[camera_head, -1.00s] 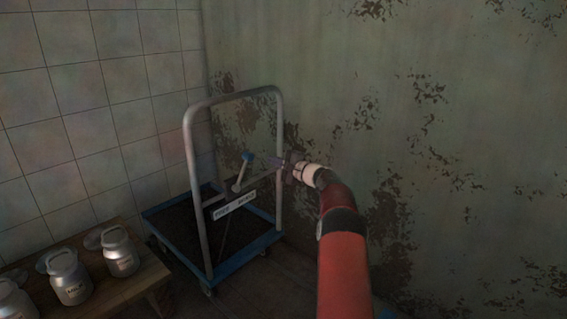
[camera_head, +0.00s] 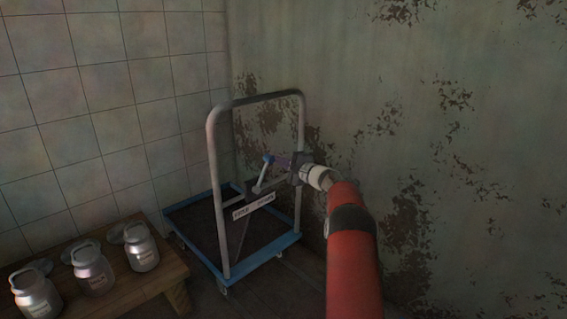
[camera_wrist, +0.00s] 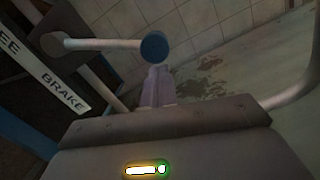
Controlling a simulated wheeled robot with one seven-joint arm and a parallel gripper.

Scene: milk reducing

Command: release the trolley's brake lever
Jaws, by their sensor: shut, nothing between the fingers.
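The trolley (camera_head: 217,183) has a grey tube push handle and a blue-edged platform. A label plate (camera_head: 254,207) spans its handle; in the wrist view the plate (camera_wrist: 62,88) reads "BRAKE" at one end, with "EE" visible at the other. The brake lever (camera_head: 262,176) is a pale rod with a blue knob, tilted up and to the right. In the wrist view the lever (camera_wrist: 105,44) points right, its knob (camera_wrist: 153,46) just beyond my fingertips. My gripper (camera_head: 280,161) is shut and empty, on the right of the knob; its fingers show in the wrist view (camera_wrist: 157,75). I cannot tell whether they touch the knob.
A wooden bench (camera_head: 120,292) with several metal milk cans (camera_head: 93,272) stands at the lower left. A tiled wall (camera_head: 110,90) is behind the trolley, and a peeling plaster wall (camera_head: 400,100) is close on the right.

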